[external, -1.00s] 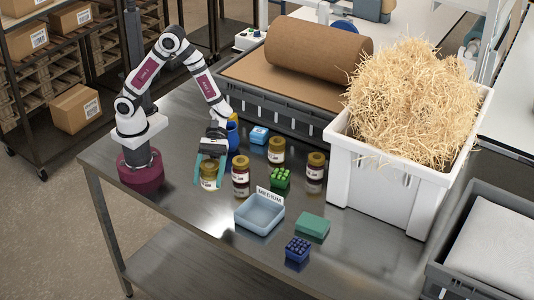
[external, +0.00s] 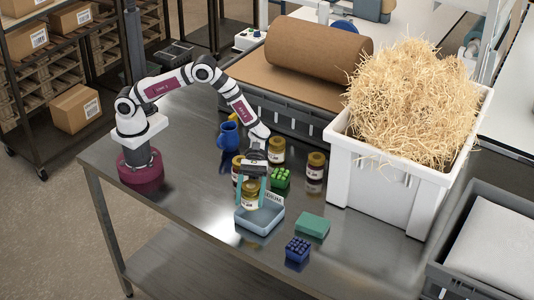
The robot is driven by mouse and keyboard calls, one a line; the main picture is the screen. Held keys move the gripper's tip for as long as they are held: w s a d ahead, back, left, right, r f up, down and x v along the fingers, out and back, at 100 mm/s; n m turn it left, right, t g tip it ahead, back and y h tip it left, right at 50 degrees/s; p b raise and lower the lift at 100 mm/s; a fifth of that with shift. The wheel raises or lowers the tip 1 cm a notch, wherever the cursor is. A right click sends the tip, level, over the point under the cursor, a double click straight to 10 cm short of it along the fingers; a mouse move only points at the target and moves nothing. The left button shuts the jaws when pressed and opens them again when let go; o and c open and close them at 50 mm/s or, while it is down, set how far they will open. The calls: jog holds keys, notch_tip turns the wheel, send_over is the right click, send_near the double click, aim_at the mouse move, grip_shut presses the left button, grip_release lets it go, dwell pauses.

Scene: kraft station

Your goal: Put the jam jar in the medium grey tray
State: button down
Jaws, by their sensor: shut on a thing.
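My gripper (external: 251,203) is shut on a jam jar (external: 250,194) with an amber body and a pale label. The jar is upright and sits over the grey tray (external: 270,224), which is marked medium. I cannot tell whether the jar's base touches the tray floor. The tray's label is partly hidden behind my gripper. Other similar jars stand on the table behind: one (external: 277,150) at the back, one (external: 315,166) to the right, and one (external: 237,166) partly hidden by my arm.
A green block with pegs (external: 281,179), a flat teal block (external: 312,226) and a blue pegged block (external: 298,249) lie near the tray. A blue jug (external: 229,135) stands behind. A white crate of straw (external: 378,178) bounds the right. The table's front left is clear.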

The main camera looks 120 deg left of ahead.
jog(key=shift+f, duration=0.1)
grip_release()
jog(key=shift+a+r, duration=0.15)
jog(key=shift+r, duration=0.05)
jog(key=v, duration=1.2)
jog(key=s+d+r+m+g+y, duration=0.3)
jog(key=s+d+r+m+g, duration=0.1)
jog(key=s+d+m, duration=0.4)
jog(key=s+d+r+m+g+y, duration=0.3)
jog(key=s+d+r+m+g, duration=0.15)
jog(key=s+m, duration=0.4)
jog(key=s+a+m+t+y, duration=0.2)
jog(key=s+a+m+y, duration=0.2)
jog(key=s+m+y, duration=0.3)
jog(key=s+m, duration=0.5)
jog(key=s, duration=0.1)
jog(key=shift+s+r+y, duration=0.3)
jog(key=shift+r+y, duration=0.05)
jog(key=shift+y, duration=0.05)
